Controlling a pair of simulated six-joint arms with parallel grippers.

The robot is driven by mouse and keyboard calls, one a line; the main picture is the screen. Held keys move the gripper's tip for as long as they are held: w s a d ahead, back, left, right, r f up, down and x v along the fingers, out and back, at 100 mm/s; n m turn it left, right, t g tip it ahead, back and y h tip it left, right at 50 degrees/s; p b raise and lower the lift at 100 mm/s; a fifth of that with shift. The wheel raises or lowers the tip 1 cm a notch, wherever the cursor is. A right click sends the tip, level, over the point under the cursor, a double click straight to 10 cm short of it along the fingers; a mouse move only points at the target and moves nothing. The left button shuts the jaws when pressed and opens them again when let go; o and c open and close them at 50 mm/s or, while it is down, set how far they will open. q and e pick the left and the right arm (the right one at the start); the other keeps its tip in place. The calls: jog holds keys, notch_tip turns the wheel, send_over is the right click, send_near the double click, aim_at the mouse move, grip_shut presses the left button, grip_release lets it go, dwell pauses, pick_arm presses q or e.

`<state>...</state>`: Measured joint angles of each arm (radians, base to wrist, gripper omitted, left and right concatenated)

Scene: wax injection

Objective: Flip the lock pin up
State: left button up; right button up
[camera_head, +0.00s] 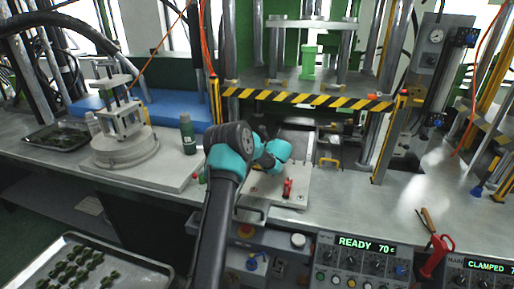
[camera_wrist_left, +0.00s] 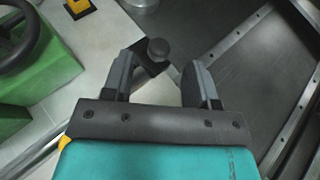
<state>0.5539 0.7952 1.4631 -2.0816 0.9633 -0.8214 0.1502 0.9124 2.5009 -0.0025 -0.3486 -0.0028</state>
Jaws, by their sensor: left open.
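My left gripper (camera_wrist_left: 158,70) is open in the left wrist view, with its two dark fingers spread. A small black knob-topped pin (camera_wrist_left: 158,48), which may be the lock pin, shows between and just beyond the fingertips. I cannot tell whether either finger touches it. In the head view my left arm reaches over the bench to the plate in front of the press, and its gripper is hidden behind the teal wrist. The pin cannot be made out there. My right gripper is not in view.
A red clamp handle (camera_head: 287,188) stands on the plate near my wrist. A striped barrier (camera_head: 310,98) crosses the press front. A green bottle (camera_head: 187,134) stands left. In the wrist view, a green block (camera_wrist_left: 38,75) with a black handwheel (camera_wrist_left: 30,28) is left and a dark metal plate (camera_wrist_left: 245,65) right.

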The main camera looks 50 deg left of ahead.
pick_arm(q)
jog(key=shift+x, duration=1.95)
jog(key=shift+c, duration=0.2)
grip_shut()
